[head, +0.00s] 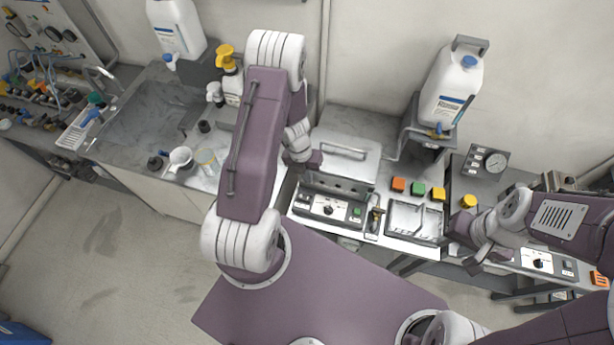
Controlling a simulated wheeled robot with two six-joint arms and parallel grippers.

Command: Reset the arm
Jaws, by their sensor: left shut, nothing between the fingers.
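My left arm folds up and over, with its gripper (314,163) at the front left of a metal box with a handle (345,155). The left gripper is shut and holds nothing. My right arm comes in from the right edge, with its gripper (466,246) over the bench near the yellow round knob (468,201). Its fingers are partly hidden by the wrist, so I cannot tell whether they are open or shut.
A control panel (328,208) sits below the metal box. White jugs (450,90) (177,28) stand at the back. A sink (150,115) and cups (181,158) are left. Floor (110,240) is clear.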

